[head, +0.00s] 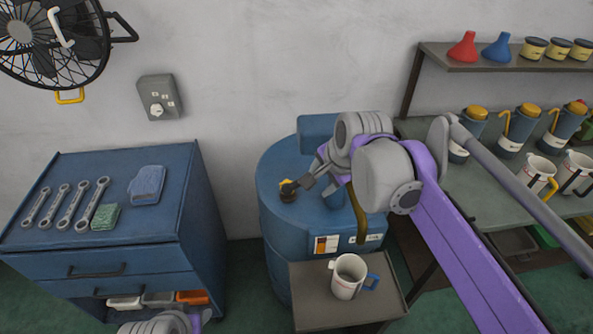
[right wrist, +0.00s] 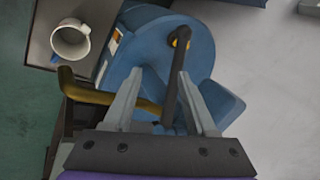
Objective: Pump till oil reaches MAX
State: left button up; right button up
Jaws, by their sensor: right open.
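A blue drum (head: 283,240) stands at the wall. A dark pump handle (right wrist: 176,80) with a yellow piece at its end shows in the right wrist view; its dark knob end (head: 288,194) is on the drum top. My right gripper (head: 308,183) is open over the drum; in the right wrist view the handle lies between its fingers (right wrist: 158,88), nearer the right one. A brown spout (head: 358,217) comes off the pump towards the mug. A white mug (head: 346,283) with a blue handle stands upright below it. No oil or MAX mark can be made out.
The mug stands on a small grey stand (head: 310,305) in front of the drum. A blue cabinet (head: 140,225) with wrenches and cloths is at left. A shelf rack (head: 480,180) with mugs and canisters is at right. Bare floor lies between cabinet and drum.

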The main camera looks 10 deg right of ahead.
jog(key=shift+m, duration=0.9)
jog(key=w+f, duration=0.2)
jog(key=w+a+f, duration=0.1)
jog(key=w+f, duration=0.2)
jog(key=w+a+f, duration=0.1)
jog(key=w+f, duration=0.1)
jog(key=shift+w+a+f, duration=0.2)
jog(key=shift+w+f, duration=0.05)
jog(key=shift+f, duration=0.05)
jog(key=shift+c, duration=0.2)
grip_shut()
dwell(0.4)
